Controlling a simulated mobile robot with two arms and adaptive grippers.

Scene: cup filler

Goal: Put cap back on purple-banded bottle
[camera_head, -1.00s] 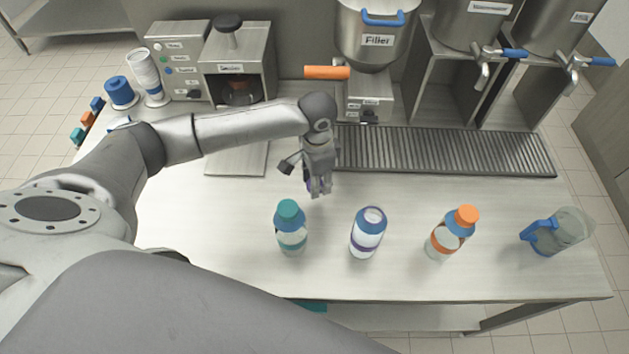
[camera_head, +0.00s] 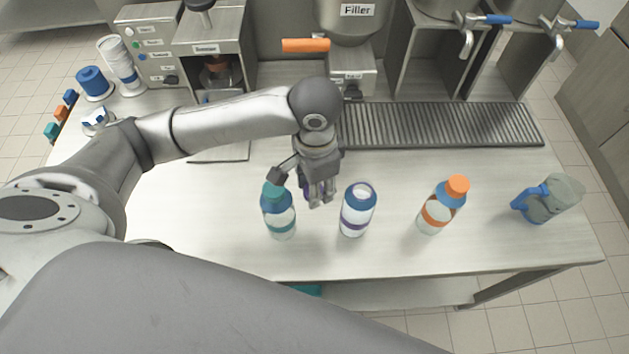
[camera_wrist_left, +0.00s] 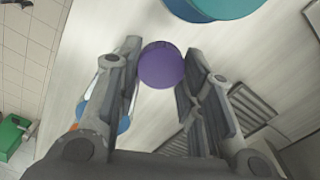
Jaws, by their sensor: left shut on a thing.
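The purple-banded bottle (camera_head: 354,225) stands upright and uncapped on the table, with a blue shoulder and a pale open mouth. My left gripper (camera_head: 321,198) is just left of it, apart from it, between it and the teal-capped bottle. In the wrist view my left gripper (camera_wrist_left: 160,75) is shut on a round purple cap (camera_wrist_left: 161,66), held between the fingertips. Only a sliver of the cap shows in the head view (camera_head: 305,192). My right gripper is not in view.
The teal-capped bottle (camera_head: 280,222) stands close at the gripper's left. An orange-capped bottle (camera_head: 437,213) and a blue-handled jug (camera_head: 553,200) stand to the right. A ribbed drip tray (camera_head: 440,126) lies behind. The table front is mostly clear.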

